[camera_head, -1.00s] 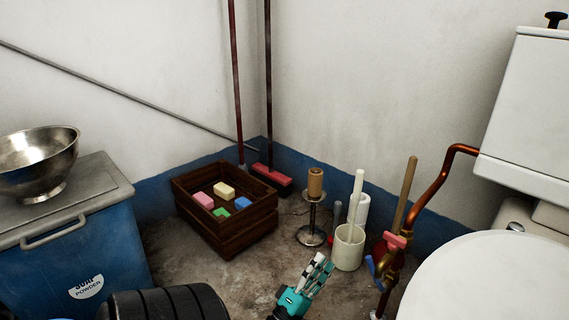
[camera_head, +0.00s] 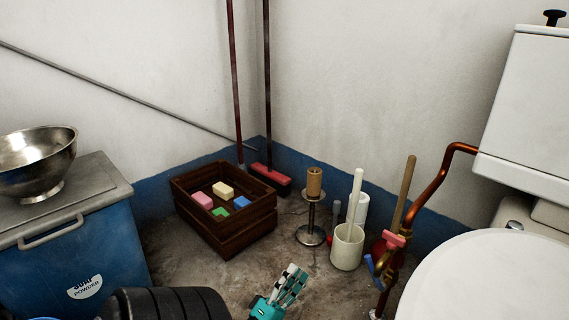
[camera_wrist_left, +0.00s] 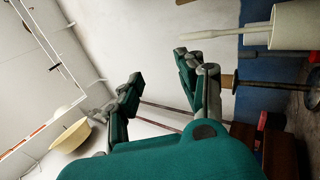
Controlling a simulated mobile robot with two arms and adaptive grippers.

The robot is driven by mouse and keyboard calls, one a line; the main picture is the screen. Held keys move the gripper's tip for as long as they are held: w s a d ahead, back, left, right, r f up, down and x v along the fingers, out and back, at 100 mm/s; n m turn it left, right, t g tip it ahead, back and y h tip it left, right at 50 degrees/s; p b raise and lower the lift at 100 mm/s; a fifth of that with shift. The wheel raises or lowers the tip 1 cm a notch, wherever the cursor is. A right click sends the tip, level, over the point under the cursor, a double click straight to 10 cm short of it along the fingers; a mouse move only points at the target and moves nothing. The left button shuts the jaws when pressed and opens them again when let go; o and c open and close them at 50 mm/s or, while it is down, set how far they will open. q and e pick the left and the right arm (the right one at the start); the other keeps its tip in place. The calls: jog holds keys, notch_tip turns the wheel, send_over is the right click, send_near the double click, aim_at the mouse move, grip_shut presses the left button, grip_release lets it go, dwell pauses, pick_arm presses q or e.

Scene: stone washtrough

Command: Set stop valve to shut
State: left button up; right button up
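A copper pipe (camera_head: 436,185) runs down from the cistern to a brass valve body in the head view, right of centre. A pink-red handle (camera_head: 395,240) sits at the top of this valve. A blue lever (camera_head: 374,268) sticks out at its lower left, tilted. I cannot tell which handle is the stop valve's. My left gripper (camera_head: 296,274) is at the bottom centre, left of the valve and apart from it. In the left wrist view its green and grey fingers (camera_wrist_left: 158,70) stand apart with nothing between them. My right gripper is not in view.
A white toilet (camera_head: 490,280) stands right of the valve. A plunger with a wooden handle (camera_head: 405,190), a brush holder (camera_head: 347,250) and a paper-roll stand (camera_head: 312,215) stand near it. A wooden crate (camera_head: 230,240) holds soaps. A blue bin (camera_head: 90,255) is at left.

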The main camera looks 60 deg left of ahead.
pick_arm(q)
jog(key=shift+s+a+f, duration=0.2)
jog(key=shift+s, duration=0.45)
jog(key=shift+s+a+f, duration=0.15)
jog(key=shift+s+f, duration=0.05)
jog(key=shift+s, duration=0.4)
